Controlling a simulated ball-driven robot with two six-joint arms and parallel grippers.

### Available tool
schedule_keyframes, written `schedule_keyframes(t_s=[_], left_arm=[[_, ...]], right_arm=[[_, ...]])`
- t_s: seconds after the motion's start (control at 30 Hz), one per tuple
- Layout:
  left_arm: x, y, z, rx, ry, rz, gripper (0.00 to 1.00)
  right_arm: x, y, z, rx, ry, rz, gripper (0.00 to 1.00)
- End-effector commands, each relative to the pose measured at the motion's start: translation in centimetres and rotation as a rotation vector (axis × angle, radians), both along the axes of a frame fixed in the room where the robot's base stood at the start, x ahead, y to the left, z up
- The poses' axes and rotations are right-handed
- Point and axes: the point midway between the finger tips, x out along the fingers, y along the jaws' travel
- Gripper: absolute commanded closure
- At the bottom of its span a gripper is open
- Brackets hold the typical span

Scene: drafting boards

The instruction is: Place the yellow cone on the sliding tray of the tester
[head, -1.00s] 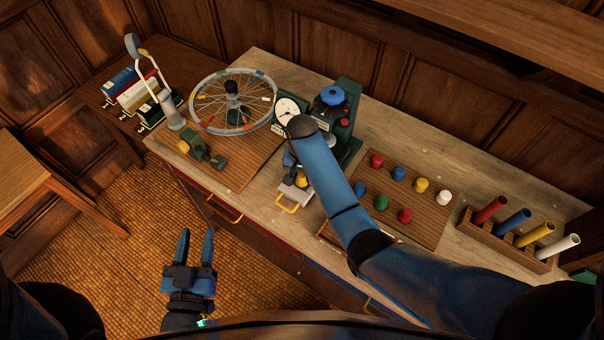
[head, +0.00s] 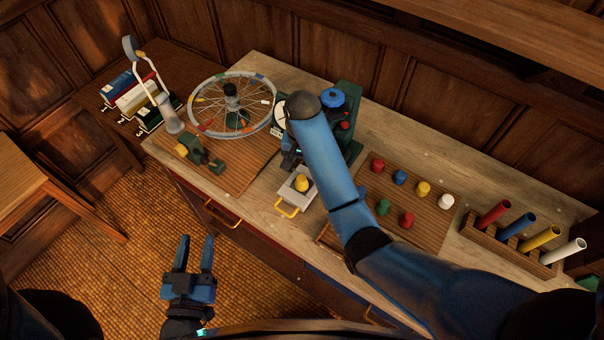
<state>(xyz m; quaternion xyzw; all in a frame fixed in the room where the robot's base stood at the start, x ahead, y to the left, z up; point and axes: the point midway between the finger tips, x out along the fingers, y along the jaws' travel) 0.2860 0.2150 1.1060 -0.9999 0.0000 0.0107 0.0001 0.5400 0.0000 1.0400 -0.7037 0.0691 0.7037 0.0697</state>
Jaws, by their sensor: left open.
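The yellow cone (head: 301,184) sits upright on the pale sliding tray (head: 289,193) of the tester, which has a yellow pull handle at its front. The green tester (head: 347,92) stands behind, with a blue knob on top, and is partly covered by my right arm. My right gripper (head: 290,158) is mostly hidden under its own arm, just behind the cone and apart from it; its jaws cannot be made out. My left gripper (head: 196,250) is open and empty, over the floor in front of the bench.
A wooden board (head: 440,221) right of my arm holds several coloured pegs, including a yellow one. A rack (head: 478,236) of coloured tubes stands further right. A spoked wheel (head: 206,101) and a small green vise (head: 200,153) are left. A drawer with a yellow handle sits below.

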Motion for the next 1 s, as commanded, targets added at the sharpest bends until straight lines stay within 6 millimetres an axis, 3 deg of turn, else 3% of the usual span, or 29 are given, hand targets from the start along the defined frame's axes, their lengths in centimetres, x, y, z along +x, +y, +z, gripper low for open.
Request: schedule_keyframes(t_s=[0.1,0.4,1.0], left_arm=[[0.0,0.0,2.2,0.0,-0.001,0.0,0.57],[0.0,0.0,4.4,0.0,0.0,0.0,0.57],[0.0,0.0,4.8,0.0,0.0,0.0,0.57]], right_arm=[[0.0,0.0,2.1,-0.001,0.001,0.0,0.33],[0.0,0.0,4.3,-0.001,0.001,0.0,0.33],[0.0,0.0,4.7,0.0,0.0,0.0,0.33]])
